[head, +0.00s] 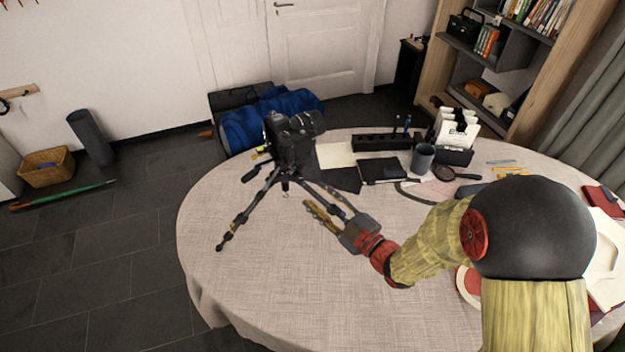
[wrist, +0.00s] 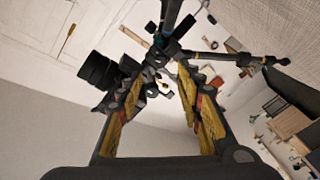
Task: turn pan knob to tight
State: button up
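A small tripod (head: 258,208) stands on the round table with a black camera (head: 292,138) on top. My gripper (head: 322,208) reaches in from the right, low beside the tripod's right leg. In the wrist view, which is tilted, my gripper (wrist: 157,84) is open with two yellow fingers spread. The tripod's dark head parts (wrist: 155,72) appear between the fingertips, beyond them. The camera lens (wrist: 97,70) shows to the left. I cannot make out the pan knob for certain among the small dark parts. I see nothing held between the fingers.
The table (head: 270,285) is clear at its front left. Behind the tripod are a black pen holder (head: 385,142), a grey cup (head: 422,158), a dark notebook (head: 383,171) and a magnifying glass (head: 443,173). A blue bag (head: 265,118) lies on the floor behind.

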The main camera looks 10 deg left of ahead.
jog(key=b+x, duration=0.2)
jog(key=x, duration=0.6)
jog(key=shift+c, duration=1)
jog(key=shift+s, duration=0.1)
grip_shut()
